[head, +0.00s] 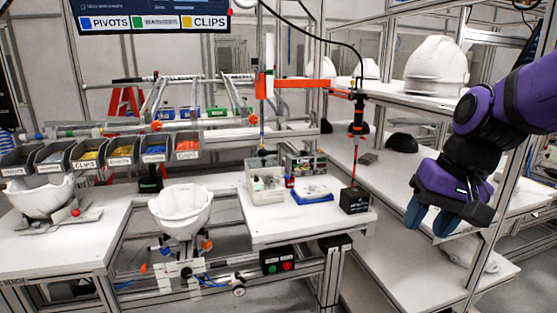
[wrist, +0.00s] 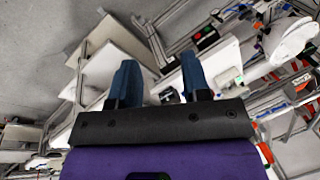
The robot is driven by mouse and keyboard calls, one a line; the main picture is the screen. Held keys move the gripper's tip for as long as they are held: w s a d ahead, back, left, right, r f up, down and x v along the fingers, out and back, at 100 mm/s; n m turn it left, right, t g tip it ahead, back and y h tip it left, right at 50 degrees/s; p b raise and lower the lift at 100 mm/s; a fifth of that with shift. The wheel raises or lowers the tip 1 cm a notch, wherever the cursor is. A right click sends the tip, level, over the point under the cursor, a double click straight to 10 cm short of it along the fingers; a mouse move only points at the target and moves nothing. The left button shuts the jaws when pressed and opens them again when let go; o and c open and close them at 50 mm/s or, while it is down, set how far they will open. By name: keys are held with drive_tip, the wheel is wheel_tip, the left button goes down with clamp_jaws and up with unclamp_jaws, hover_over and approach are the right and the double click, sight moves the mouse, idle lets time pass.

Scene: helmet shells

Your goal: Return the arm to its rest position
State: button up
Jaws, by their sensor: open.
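My purple arm comes in from the right in the head view. My gripper (head: 432,215) hangs from it with two blue fingers pointing down, in front of the right-hand shelving. In the wrist view my gripper (wrist: 160,80) shows its two blue fingers wide apart with nothing between them. It is open and empty, and it touches nothing that I can see.
A white helmet (head: 437,62) stands on the upper right shelf (head: 400,84). A white shell (head: 181,208) sits on a fixture at centre left, another shell (head: 40,197) on the left bench. A red-and-black hanging tool (head: 358,120) is left of my gripper. Labelled bins (head: 88,157) line the back.

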drive_tip(key=s+d+r+n+t+h, duration=0.1)
drive_tip(key=s+d+r+t+h, duration=0.1)
drive_tip(key=s+d+r, duration=0.3)
drive_tip(key=shift+s+d+r+n+t+h, duration=0.3)
drive_tip(key=shift+s+d+t, duration=0.45)
drive_tip(key=shift+s, duration=1.6)
